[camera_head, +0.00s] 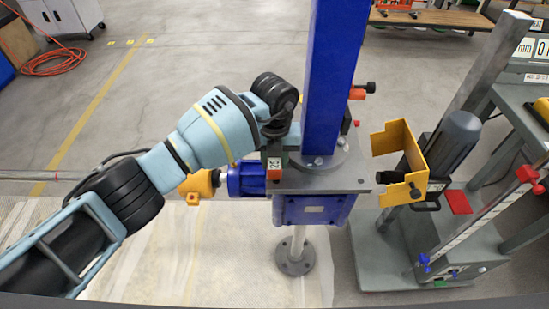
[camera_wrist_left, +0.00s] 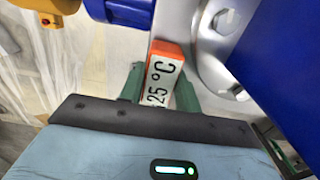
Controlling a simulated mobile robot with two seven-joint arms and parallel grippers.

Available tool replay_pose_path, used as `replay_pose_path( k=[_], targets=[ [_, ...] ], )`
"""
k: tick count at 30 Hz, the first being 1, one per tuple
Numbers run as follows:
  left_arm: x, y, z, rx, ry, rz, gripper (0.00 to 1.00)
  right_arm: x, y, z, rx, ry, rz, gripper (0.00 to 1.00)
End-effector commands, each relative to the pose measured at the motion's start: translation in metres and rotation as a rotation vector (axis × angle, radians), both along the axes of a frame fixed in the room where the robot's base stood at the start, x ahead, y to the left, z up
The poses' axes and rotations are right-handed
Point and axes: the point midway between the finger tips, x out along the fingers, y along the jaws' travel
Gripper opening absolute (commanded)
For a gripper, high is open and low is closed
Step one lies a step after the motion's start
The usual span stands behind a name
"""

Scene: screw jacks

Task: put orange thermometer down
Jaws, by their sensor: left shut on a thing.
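The orange thermometer (camera_wrist_left: 164,68) has a white face reading 25 °C and sits between the green fingers of my left gripper (camera_wrist_left: 158,92) in the left wrist view. The gripper is shut on it. In the head view the thermometer (camera_head: 274,166) shows small, below my left gripper (camera_head: 275,150), at the left edge of the screw jack's grey top plate (camera_head: 340,179). I cannot tell whether it touches the plate. The gripper hides part of it. My right gripper is not in view.
A blue column (camera_head: 333,75) rises from the plate, close right of my gripper. A blue motor (camera_head: 246,179) with a yellow end (camera_head: 199,185) juts out left. A yellow bracket (camera_head: 402,150) and a grey machine stand right. The plate's front is bare.

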Motion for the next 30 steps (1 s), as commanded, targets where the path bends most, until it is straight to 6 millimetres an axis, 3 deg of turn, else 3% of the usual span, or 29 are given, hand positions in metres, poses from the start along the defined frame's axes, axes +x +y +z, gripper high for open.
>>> replay_pose_path(
  k=[8, 9, 14, 23, 30],
  targets=[
    [0.000, 0.000, -0.002, 0.000, -0.001, 0.000, 0.05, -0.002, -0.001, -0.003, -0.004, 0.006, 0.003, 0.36],
    [0.000, 0.000, -0.003, 0.000, -0.001, 0.000, 0.34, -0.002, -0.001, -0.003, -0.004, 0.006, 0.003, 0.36],
    [0.000, 0.000, -0.003, 0.000, -0.001, 0.000, 0.54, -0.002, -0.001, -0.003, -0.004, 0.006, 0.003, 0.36],
    [0.000, 0.000, -0.001, 0.000, -0.001, 0.000, 0.54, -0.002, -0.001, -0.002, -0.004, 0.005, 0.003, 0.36],
    [0.001, 0.000, 0.027, -0.001, -0.006, -0.001, 0.54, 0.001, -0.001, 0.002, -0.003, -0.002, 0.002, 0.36]
  ],
)
